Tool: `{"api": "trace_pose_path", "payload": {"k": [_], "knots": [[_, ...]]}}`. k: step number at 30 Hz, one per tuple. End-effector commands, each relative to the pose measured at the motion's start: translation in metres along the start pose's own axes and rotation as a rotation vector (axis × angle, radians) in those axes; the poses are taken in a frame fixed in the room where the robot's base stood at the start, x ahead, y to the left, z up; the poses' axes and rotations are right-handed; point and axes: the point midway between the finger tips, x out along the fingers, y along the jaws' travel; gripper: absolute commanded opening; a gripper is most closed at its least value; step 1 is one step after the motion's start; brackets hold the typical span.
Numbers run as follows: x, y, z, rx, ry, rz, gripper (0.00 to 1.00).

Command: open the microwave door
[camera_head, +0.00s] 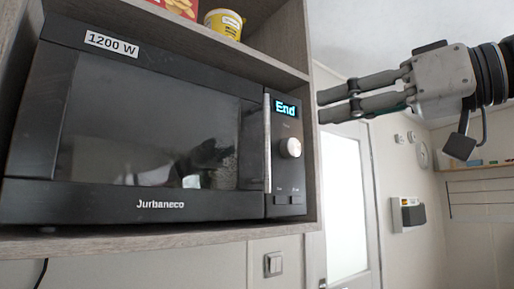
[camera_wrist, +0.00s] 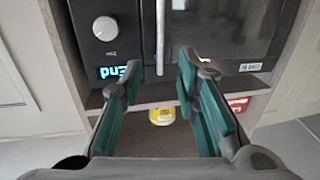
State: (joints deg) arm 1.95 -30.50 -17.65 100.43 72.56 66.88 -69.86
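The black microwave (camera_head: 170,200) stands in a wooden shelf niche, and its door (camera_head: 150,125) looks shut. Its silver vertical handle (camera_head: 267,143) is at the door's right edge, beside the panel with the lit "End" display (camera_head: 286,108) and a round knob (camera_head: 290,148). My gripper (camera_head: 320,106) is open and empty, to the right of the microwave in the head view, with its fingers pointing left. In the wrist view, which is upside down, the handle (camera_wrist: 160,40) shows beyond the gap between the fingers (camera_wrist: 157,80), apart from them.
The niche's right side wall (camera_head: 312,150) stands close to the control panel. A yellow tub (camera_head: 224,23) and a red box (camera_head: 176,7) sit on the shelf above. A white door (camera_head: 346,205) is behind on the right. The space before the microwave looks free.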

Motion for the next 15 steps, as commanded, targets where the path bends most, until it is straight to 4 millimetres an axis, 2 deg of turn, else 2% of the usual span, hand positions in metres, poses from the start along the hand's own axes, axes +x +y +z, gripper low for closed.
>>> {"api": "trace_pose_path", "payload": {"k": [5,15], "knots": [[0.022,0.0,0.0,0.001,-0.003,-0.001,0.29],[0.088,0.0,0.0,0.004,-0.004,-0.001,0.29]]}}
